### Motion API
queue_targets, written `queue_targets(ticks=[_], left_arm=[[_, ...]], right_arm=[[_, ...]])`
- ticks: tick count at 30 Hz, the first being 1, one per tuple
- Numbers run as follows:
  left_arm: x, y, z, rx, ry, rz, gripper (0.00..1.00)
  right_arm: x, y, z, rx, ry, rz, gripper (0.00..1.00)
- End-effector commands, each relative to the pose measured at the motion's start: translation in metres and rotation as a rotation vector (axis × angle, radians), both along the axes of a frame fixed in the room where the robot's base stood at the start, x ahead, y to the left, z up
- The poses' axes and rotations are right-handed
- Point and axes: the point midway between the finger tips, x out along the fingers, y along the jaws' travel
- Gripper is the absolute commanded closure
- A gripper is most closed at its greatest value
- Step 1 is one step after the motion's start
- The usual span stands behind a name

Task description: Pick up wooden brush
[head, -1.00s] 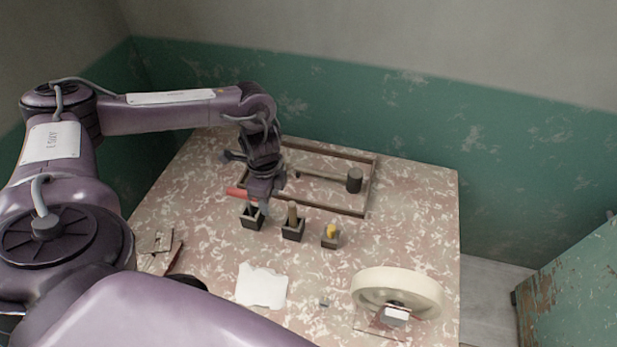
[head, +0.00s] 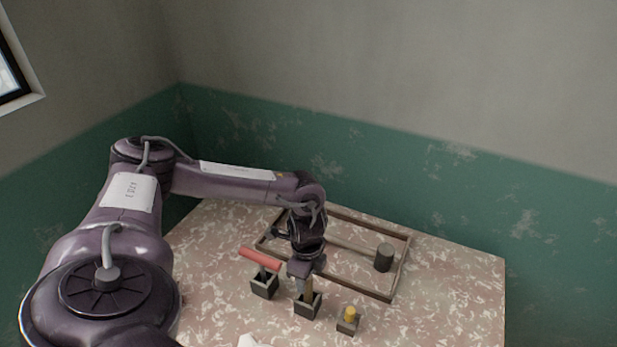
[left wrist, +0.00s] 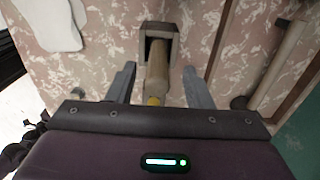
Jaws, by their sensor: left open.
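The wooden brush (head: 309,288) stands upright in a small dark square holder (head: 307,308), the middle one of three. Only its tan handle shows; its lower part is hidden in the holder. My left gripper (head: 307,273) is just above the handle, pointing down. In the left wrist view, the brush handle (left wrist: 157,72) lies between the two spread fingers of my left gripper (left wrist: 158,78), with a visible gap on each side. My left gripper is open and holds nothing. My right gripper is not in view.
A yellow-topped piece (head: 349,314) sits in the right holder. Behind is a wooden frame (head: 372,291) with a dark-headed mallet (head: 383,257). Free tabletop lies to the right.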

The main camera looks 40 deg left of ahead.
Motion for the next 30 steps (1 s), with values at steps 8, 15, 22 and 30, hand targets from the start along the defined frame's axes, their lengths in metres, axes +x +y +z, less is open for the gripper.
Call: queue_targets(ticks=[8,15,22,30], left_arm=[[-0.002,-0.005,-0.036,0.0,0.002,0.0,0.54],[-0.001,-0.005,-0.04,0.0,0.0,0.0,0.54],[-0.001,-0.005,-0.04,0.0,0.0,0.0,0.8],[-0.001,-0.005,-0.039,0.0,0.0,0.0,1.0]], right_arm=[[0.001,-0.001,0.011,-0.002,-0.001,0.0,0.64],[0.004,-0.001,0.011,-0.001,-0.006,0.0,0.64],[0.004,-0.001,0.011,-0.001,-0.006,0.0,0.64],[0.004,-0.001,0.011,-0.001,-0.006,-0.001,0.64]])
